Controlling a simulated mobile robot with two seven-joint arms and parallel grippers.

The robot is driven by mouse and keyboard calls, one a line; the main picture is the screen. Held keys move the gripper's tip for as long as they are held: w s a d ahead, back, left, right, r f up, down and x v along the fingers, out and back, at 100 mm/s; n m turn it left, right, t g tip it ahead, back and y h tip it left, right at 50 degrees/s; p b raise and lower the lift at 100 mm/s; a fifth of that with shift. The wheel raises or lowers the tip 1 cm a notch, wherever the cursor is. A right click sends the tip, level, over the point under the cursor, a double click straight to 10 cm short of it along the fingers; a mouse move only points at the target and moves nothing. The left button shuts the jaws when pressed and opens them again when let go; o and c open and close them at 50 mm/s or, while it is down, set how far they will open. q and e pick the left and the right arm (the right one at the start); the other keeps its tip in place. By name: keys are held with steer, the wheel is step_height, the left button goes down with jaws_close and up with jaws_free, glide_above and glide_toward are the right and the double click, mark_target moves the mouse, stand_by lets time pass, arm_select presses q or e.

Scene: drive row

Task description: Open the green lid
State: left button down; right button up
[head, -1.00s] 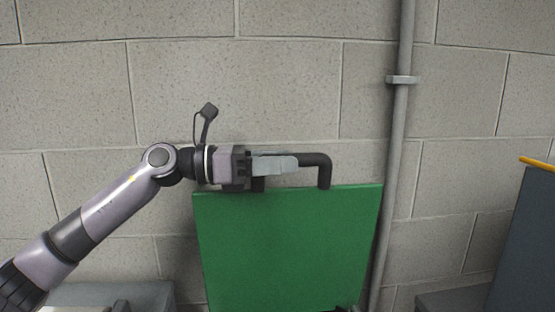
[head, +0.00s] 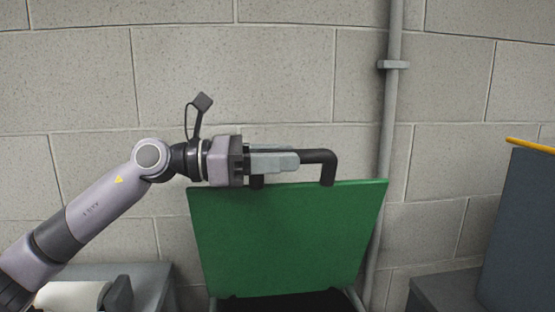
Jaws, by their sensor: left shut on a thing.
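The green lid (head: 287,240) stands raised and steep in the middle of the head view, in front of the wall. A black bar handle (head: 322,157) runs along its top edge. My left gripper (head: 285,160) comes in from the left and is shut on the handle, its grey fingers around the left part of the bar. Below the lid, a dark opening (head: 290,303) shows at the bottom edge of the view. My right gripper is not in view.
A grey block wall (head: 230,80) with a vertical pipe (head: 390,120) stands close behind the lid. Grey units flank it: one at lower left (head: 150,285) with a white roll (head: 72,297), and a dark panel with a yellow edge (head: 525,235) at right.

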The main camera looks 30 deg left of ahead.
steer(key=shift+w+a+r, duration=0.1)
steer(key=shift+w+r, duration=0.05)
arm_select(q)
steer(key=c, duration=0.9)
jaws_free()
steer(key=shift+s+a+f, duration=0.1)
steer(key=shift+a, duration=0.15)
steer(key=b+v, duration=0.4)
steer(key=v, duration=0.2)
steer(key=shift+s+a, duration=0.2)
steer(key=shift+a, duration=0.05)
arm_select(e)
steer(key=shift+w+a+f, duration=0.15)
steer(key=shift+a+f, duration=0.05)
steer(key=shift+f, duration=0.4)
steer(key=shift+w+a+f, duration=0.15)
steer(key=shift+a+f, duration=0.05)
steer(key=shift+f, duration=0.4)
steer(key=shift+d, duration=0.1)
